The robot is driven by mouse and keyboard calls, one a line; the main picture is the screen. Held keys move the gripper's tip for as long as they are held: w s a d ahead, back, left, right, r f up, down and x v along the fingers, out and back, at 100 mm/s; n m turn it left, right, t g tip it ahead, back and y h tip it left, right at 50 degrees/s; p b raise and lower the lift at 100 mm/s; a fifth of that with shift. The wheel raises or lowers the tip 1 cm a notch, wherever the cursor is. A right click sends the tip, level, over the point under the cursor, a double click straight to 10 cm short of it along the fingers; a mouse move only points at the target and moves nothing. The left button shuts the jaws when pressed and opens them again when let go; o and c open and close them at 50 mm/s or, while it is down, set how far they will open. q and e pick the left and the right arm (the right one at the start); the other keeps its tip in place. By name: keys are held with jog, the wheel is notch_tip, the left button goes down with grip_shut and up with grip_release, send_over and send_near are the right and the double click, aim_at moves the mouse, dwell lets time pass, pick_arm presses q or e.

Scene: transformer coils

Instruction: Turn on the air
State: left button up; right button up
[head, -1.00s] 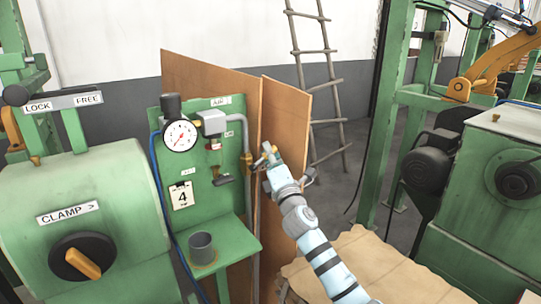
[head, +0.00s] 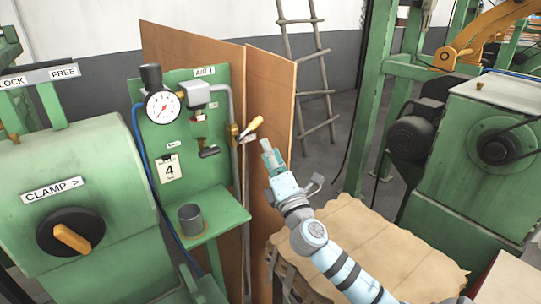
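The air panel (head: 219,140) is a green board with a small "AIR" label at its top. A brass valve (head: 233,130) sits on the grey pipe at the panel's right edge. Its pale yellow lever handle (head: 255,123) points up and to the right. My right gripper (head: 279,160) is just below and right of the handle, apart from it in the picture. Its fingers look spread, and nothing shows between them. A round pressure gauge (head: 162,107) is at the panel's upper left; its reading is too small to tell. My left gripper is out of view.
A grey cup (head: 190,218) stands on the green shelf (head: 218,218) below the panel. Brown boards (head: 270,95) rise behind the valve. A green clamp machine (head: 100,165) fills the left; another green machine (head: 470,180) is at right. A tan covered surface (head: 390,245) lies below my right arm.

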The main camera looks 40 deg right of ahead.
aim_at(249, 129)
jog(key=shift+s+a+f, duration=0.15)
jog(key=shift+s, duration=0.2)
jog(key=shift+w, duration=0.1)
jog(key=shift+c, duration=0.7)
jog(key=r+n+p, duration=0.1)
jog(key=p, duration=0.1)
jog(key=d+r+n+y+p, duration=0.1)
jog(key=p, duration=0.2)
jog(key=shift+s+d+g, duration=0.3)
jog(key=shift+s, duration=0.1)
jog(key=c, duration=0.6)
jog(key=n+p, duration=0.1)
jog(key=d+r+n+p, duration=0.1)
jog(key=n+p, duration=0.1)
jog(key=n+y+p, duration=0.1)
jog(key=shift+s+d+r+n, duration=0.25)
jog(key=shift+s+d+n, duration=0.05)
jog(key=shift+d, duration=0.05)
grip_shut()
jog(key=w+d+f+n+g+y+p, duration=0.1)
jog(key=w+f+n+g+y+p, duration=0.1)
jog(key=w+n, duration=0.7)
jog(key=f+n+y, duration=0.1)
jog(key=n+y, duration=0.1)
jog(key=n, duration=0.4)
jog(key=shift+w+n, duration=0.2)
jog(key=shift+n, duration=0.1)
jog(key=shift+d, duration=0.1)
